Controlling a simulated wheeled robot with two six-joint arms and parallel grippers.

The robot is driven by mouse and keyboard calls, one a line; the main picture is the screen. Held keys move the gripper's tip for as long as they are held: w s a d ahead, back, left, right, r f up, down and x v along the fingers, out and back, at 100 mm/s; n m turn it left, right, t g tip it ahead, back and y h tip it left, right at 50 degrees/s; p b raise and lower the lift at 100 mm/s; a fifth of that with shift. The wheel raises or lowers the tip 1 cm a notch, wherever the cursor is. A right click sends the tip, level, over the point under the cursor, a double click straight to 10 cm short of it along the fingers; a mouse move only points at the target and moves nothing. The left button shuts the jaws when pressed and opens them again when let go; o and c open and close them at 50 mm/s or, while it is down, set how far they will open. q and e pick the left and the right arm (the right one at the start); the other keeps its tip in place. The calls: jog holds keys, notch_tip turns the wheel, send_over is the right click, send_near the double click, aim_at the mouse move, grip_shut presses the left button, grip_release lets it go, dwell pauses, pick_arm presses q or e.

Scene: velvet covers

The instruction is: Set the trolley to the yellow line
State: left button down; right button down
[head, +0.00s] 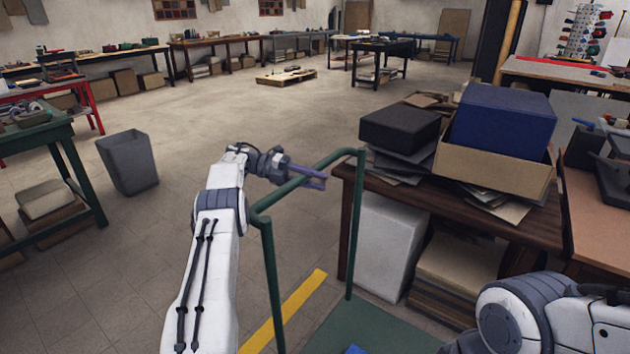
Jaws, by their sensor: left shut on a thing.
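The trolley has a green tubular handle (338,159) on two uprights and a green deck (375,328) low at the bottom edge. Most of the deck is cut off by the frame. My left gripper (312,177) is shut on the trolley's handle bar, near its middle. The yellow line (290,309) is a strip on the floor, running diagonally past the left side of the deck and partly behind the near upright. My right arm shows at the lower right, but its gripper is out of frame.
A wooden table (462,205) with a blue box (503,122) and a black box (399,129) stands close on the right, with a white block (388,247) beneath. A grey bin (127,162) and a green bench (42,135) stand left. The middle floor is open.

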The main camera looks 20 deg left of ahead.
pick_arm(q)
jog(key=c, duration=0.6)
grip_release()
jog(key=shift+w, duration=0.1)
